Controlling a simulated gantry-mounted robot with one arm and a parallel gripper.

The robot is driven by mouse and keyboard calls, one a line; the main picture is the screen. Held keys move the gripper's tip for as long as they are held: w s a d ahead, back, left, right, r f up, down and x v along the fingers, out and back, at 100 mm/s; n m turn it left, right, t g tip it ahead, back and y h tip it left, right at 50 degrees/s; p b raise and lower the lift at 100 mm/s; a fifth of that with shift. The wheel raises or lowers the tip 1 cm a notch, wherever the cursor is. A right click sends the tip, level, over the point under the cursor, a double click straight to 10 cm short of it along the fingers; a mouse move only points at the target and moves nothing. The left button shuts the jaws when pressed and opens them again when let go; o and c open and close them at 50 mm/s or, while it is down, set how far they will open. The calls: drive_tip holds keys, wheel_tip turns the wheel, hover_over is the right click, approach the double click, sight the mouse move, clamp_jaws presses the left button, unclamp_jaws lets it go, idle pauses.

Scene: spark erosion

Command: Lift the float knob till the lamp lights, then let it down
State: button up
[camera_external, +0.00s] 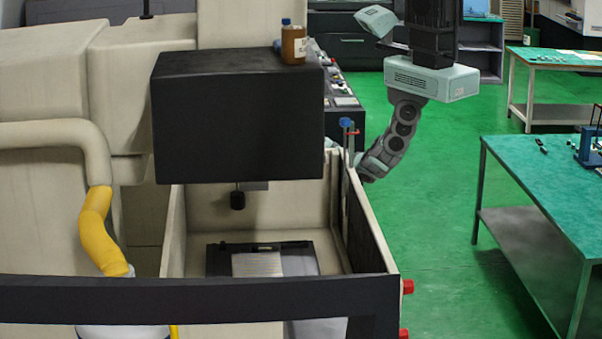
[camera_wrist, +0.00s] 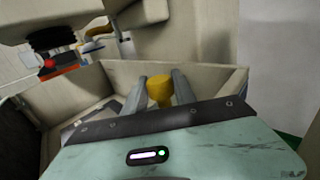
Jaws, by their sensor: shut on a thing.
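In the wrist view my gripper (camera_wrist: 158,84) has its two grey fingers on either side of a yellow round knob (camera_wrist: 160,91), which I take to be the float knob. The fingers are closed on it at the tank's wall. In the external view my arm reaches down behind the right side of the tank (camera_external: 372,222); fingers and knob are hidden there. I cannot make out a lit lamp for certain in either view.
A black machine head (camera_external: 238,125) hangs over the tank, with a brown bottle (camera_external: 293,45) on top. A blue-and-red fitting (camera_external: 347,124) stands by the tank's right wall. Red knobs (camera_external: 408,287) stick out at the front right. Green floor (camera_external: 440,225) is free to the right.

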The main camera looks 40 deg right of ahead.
drive_tip(key=shift+r+p, duration=0.45)
drive_tip(key=shift+r, duration=0.85)
drive_tip(key=shift+f, duration=0.15)
idle(1.1)
drive_tip(key=shift+f+b, duration=1.15)
drive_tip(key=shift+b, duration=0.05)
drive_tip(key=o, duration=0.9)
drive_tip(key=shift+o, duration=0.2)
drive_tip(key=w+d+b, duration=0.1)
drive_tip(key=d+b, duration=0.3)
drive_tip(key=d, duration=0.6)
drive_tip(key=shift+w+d, duration=0.25)
drive_tip(key=shift+d, duration=0.1)
drive_tip(key=shift+d+r, duration=0.1)
